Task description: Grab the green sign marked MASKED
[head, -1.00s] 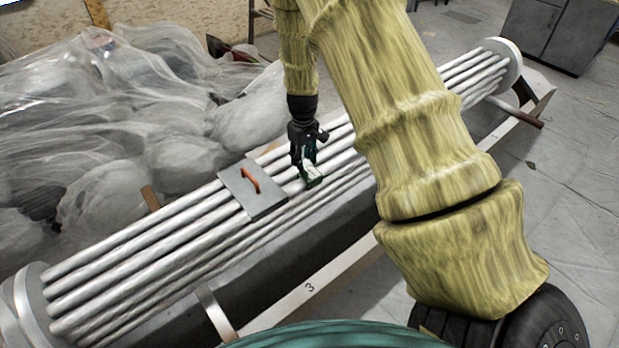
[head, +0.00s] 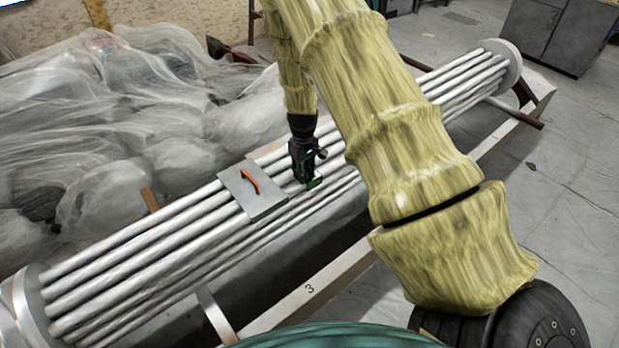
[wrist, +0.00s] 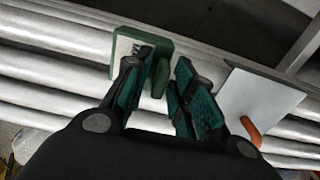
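The green sign (wrist: 171,47) lies on the pipes in the wrist view, with a white face and partly readable dark letters, the rest hidden behind a finger. A green handle stands up from it. My gripper (wrist: 163,68) is open, with its fingers apart on either side of the handle; a gap shows on the right side, and I cannot tell whether the left finger touches. In the head view, my gripper (head: 305,179) is over the pipes and hides most of the sign, leaving a green edge (head: 316,183) visible.
A grey plate (head: 262,204) with an orange handle (head: 250,181) lies on the pipes just left of the sign; it also shows in the wrist view (wrist: 255,98). The long pipe bundle (head: 150,247) is beside plastic-covered heaps (head: 100,130). Floor at the right is open.

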